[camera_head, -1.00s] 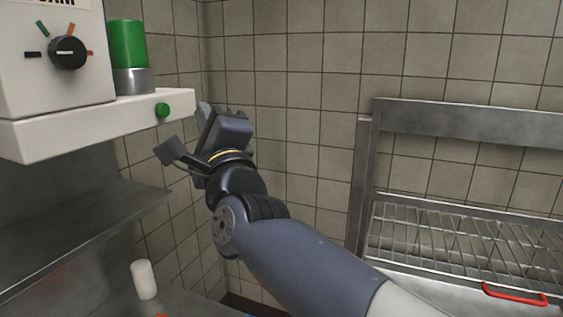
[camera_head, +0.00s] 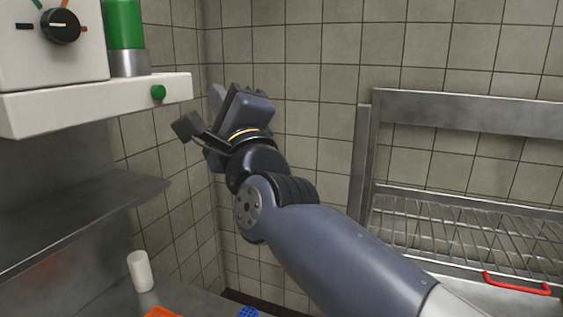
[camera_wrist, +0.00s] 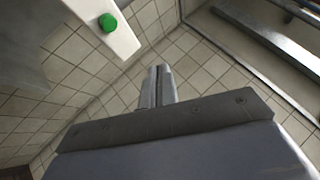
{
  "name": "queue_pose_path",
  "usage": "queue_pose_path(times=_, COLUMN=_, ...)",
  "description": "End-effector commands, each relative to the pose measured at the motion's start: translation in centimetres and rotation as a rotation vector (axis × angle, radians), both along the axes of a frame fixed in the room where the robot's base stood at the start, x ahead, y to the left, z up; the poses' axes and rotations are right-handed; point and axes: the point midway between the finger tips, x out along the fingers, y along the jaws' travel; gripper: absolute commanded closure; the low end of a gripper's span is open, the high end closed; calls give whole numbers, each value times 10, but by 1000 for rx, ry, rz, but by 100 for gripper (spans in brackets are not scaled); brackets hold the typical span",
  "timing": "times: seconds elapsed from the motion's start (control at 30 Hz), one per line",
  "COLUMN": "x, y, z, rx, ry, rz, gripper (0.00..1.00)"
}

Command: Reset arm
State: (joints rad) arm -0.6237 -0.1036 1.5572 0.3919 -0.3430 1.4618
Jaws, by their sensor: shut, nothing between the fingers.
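My gripper (camera_head: 228,98) is raised in the head view, to the right of the white machine and in front of the tiled corner. Its fingers are partly hidden by its own body. In the wrist view the fingers of my gripper (camera_wrist: 158,72) are together with nothing between them. They are apart from the machine and the walls around them.
A white machine (camera_head: 60,108) with a black knob (camera_head: 61,27) and a green button (camera_head: 158,92) stands at left, above a metal shelf (camera_head: 80,212). A white cylinder (camera_head: 141,271) and an orange item (camera_head: 165,313) are below. A wire rack (camera_head: 470,240) with a red handle (camera_head: 516,283) is at right.

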Motion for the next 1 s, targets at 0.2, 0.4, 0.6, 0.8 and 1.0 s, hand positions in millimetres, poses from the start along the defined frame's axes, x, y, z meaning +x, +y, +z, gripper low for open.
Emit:
queue_pose_path(times=0.2, x=8, y=20, z=4, rx=-3, ry=3, rz=3, gripper=100)
queue_pose_path(times=0.4, x=18, y=45, z=5, rx=-2, ry=3, rz=4, gripper=100)
queue_pose_path(times=0.6, x=20, y=47, z=-5, rx=2, ry=-2, rz=-2, gripper=100)
queue_pose_path(times=0.8, x=14, y=36, z=-5, rx=2, ry=-3, rz=-1, gripper=100)
queue_pose_path(times=1.0, x=20, y=49, z=5, rx=-2, ry=2, rz=0, gripper=100)
